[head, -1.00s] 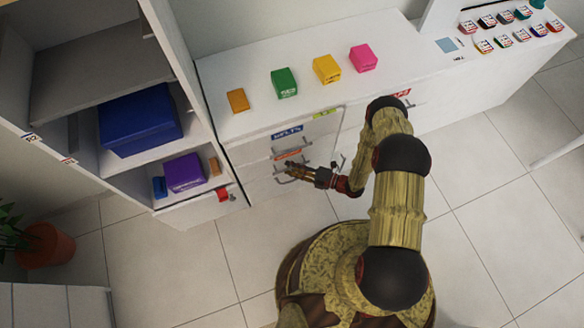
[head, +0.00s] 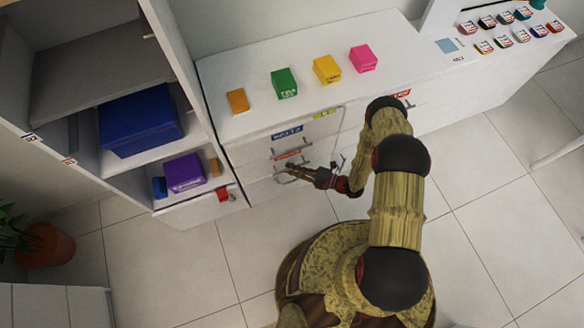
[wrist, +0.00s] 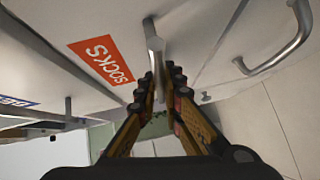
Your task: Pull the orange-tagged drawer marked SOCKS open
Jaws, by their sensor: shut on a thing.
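The SOCKS drawer carries an orange tag (wrist: 101,60) in the wrist view; the tag also shows in the head view (head: 287,155) on the white cabinet front, below a blue tag. Its metal bar handle (wrist: 152,40) runs between my fingertips in the wrist view. My gripper (wrist: 160,83) is shut on this handle, and it shows in the head view (head: 291,171) at the drawer front. The fingers hide part of the handle. I cannot see a clear gap at the drawer's edges.
Another bar handle (wrist: 285,45) is close to the right of my gripper. A blue-tagged drawer (head: 287,132) is above. Coloured boxes, including a green box (head: 284,83), stand on the cabinet top. An open shelf unit (head: 150,165) stands at the left. The tiled floor (head: 180,265) is clear in front.

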